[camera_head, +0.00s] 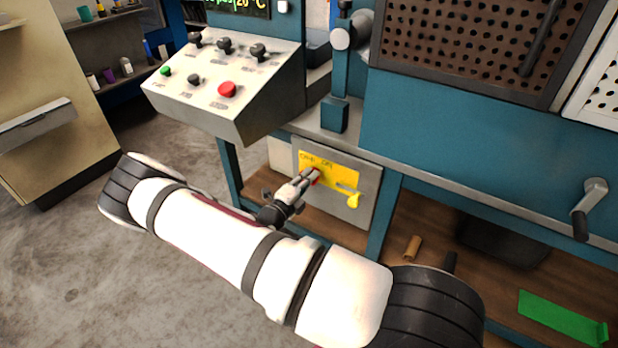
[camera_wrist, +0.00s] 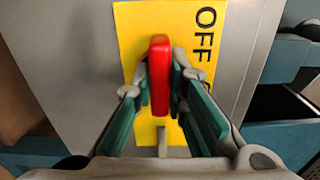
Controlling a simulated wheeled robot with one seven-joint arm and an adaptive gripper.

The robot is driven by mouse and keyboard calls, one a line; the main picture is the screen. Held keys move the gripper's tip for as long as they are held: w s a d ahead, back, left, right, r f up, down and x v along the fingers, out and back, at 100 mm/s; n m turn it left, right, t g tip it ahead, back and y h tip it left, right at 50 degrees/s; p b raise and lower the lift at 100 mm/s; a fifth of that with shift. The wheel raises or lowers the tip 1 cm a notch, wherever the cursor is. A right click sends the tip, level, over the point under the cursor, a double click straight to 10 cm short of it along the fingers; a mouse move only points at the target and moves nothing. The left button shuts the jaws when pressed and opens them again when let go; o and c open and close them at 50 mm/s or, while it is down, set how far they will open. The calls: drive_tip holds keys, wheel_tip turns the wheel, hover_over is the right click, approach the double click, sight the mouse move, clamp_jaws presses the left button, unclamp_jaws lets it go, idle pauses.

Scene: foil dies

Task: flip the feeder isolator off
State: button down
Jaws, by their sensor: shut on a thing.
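The feeder isolator is a red handle (camera_wrist: 159,76) on a yellow plate (camera_head: 338,178), fixed to a grey box (camera_head: 367,203) below the bench. The yellow plate (camera_wrist: 132,25) also shows in the wrist view, with the word OFF beside the handle. My gripper (camera_wrist: 160,82) is shut on the red handle, one finger on each side of it. In the head view my gripper (camera_head: 312,176) reaches the plate and hides most of the handle; only a little red shows.
A sloped control panel (camera_head: 262,85) with knobs and a red button (camera_head: 227,90) stands above left of the box. A crank handle (camera_head: 588,208) juts out at the right. A green piece (camera_head: 560,316) lies on the lower shelf. Open floor (camera_head: 90,250) is at the left.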

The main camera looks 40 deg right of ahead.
drive_tip(key=shift+n, duration=0.3)
drive_tip(key=c, duration=1.6)
unclamp_jaws()
drive_tip(key=shift+a, duration=0.1)
drive_tip(key=v, duration=1.2)
